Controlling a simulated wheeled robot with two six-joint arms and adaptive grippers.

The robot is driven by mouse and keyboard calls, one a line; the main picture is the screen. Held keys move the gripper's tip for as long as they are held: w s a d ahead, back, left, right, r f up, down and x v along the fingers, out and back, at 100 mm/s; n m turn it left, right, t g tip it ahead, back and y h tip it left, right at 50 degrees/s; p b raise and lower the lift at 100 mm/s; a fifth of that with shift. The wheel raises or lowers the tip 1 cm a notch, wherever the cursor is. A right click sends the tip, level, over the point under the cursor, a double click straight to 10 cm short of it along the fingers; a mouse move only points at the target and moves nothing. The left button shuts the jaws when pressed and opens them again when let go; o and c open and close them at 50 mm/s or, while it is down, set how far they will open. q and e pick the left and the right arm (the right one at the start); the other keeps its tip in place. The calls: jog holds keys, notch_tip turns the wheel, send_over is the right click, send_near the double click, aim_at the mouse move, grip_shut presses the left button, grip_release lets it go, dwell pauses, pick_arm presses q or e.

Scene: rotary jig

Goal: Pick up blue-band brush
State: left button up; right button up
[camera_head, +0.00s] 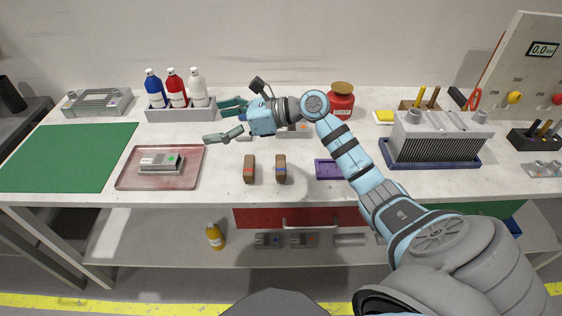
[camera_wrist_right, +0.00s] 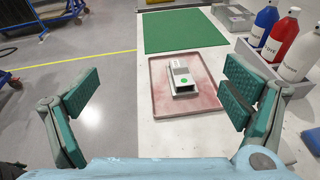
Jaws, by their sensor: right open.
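The blue-band brush (camera_head: 281,168) is a small brown block with a blue mark, lying on the bench near its front edge. A similar brown brush with a red mark (camera_head: 249,168) lies just left of it. My right gripper (camera_head: 218,121) is open and empty above the bench, behind and to the left of both brushes, with its fingers pointing left. In the right wrist view the open fingers (camera_wrist_right: 160,88) frame a tray, and neither brush is visible. My left gripper is not in view.
A reddish tray (camera_head: 125,181) holds a grey device (camera_head: 160,162). A bottle rack (camera_head: 181,114) with blue, red and white bottles stands close behind my gripper. A purple tray (camera_head: 326,169) lies right of the brushes, partly behind my arm. A green mat (camera_head: 62,157) covers the left end.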

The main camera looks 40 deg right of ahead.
jog(key=s+d+f+n+g+h, duration=0.1)
jog(key=d+f+n+g+h, duration=0.2)
jog(key=d, duration=0.5)
jog(key=g+h, duration=0.4)
send_over(281, 164)
jog(key=s+d, duration=0.1)
jog(key=d, duration=0.3)
jog(key=f, duration=0.2)
jog(key=shift+m+g+h, duration=0.3)
jog(key=shift+m, duration=0.1)
jog(key=x, duration=0.4)
jog(key=s+b+x, duration=0.1)
jog(key=x, duration=0.3)
jog(key=s+b+x, duration=0.1)
jog(key=x, duration=0.4)
jog(key=shift+s+d+f, duration=0.1)
jog(key=shift+s+f, duration=0.05)
jog(key=shift+f, duration=0.3)
jog(key=c, duration=1.3)
jog(key=shift+r, duration=0.1)
